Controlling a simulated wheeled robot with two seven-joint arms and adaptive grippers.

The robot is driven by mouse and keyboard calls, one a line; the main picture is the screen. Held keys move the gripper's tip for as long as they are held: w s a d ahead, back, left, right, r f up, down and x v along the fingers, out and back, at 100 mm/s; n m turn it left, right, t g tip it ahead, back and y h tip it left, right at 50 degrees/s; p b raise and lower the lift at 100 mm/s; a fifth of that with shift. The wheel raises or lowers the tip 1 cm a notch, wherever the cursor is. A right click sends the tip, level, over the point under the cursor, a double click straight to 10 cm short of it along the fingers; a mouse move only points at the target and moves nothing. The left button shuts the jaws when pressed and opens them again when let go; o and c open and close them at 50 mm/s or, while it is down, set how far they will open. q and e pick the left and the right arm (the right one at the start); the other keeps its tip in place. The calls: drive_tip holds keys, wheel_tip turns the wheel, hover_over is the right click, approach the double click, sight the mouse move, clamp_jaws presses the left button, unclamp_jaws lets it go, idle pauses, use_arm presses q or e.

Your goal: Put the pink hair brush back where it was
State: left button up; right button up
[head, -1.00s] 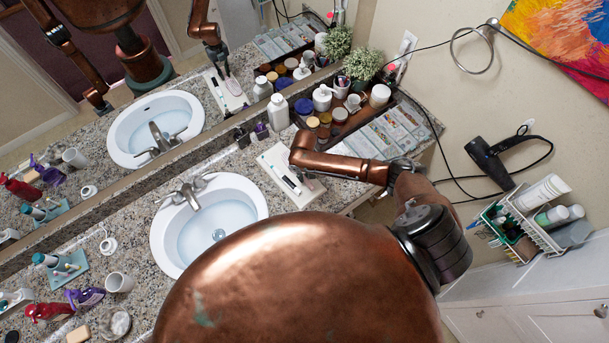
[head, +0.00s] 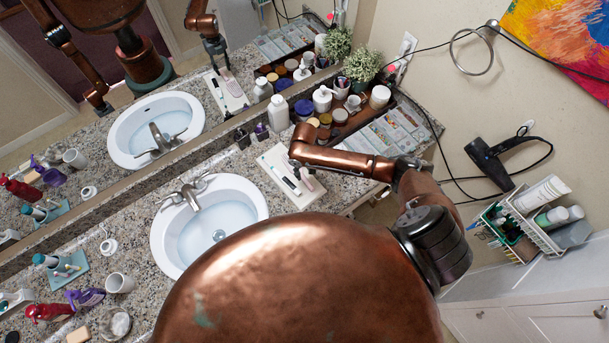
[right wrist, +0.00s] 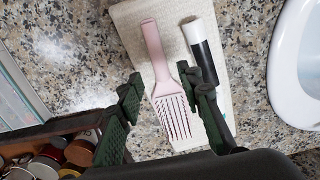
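The pink hair brush (right wrist: 171,98) lies on a white towel (right wrist: 137,12) on the granite counter, bristles up and handle pointing away in the right wrist view. In the head view, the brush (head: 307,180) shows just below my right gripper (head: 300,163). In the right wrist view, the right gripper (right wrist: 168,103) is open, with one finger on each side of the brush head and a clear gap on the left. A black and white tube (right wrist: 202,50) lies beside the brush on the right. My left gripper shows only as a mirror reflection.
The sink (head: 226,196) is left of the towel. Jars, bottles and a wooden tray (head: 350,122) stand behind and right of my gripper. The mirror rises along the counter's back. A hair dryer (head: 487,158) and wire rack (head: 540,225) hang on the right wall.

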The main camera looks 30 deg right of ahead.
wheel_tip(320, 180, up, 7)
drive_tip(key=shift+r, duration=0.15)
idle(0.4)
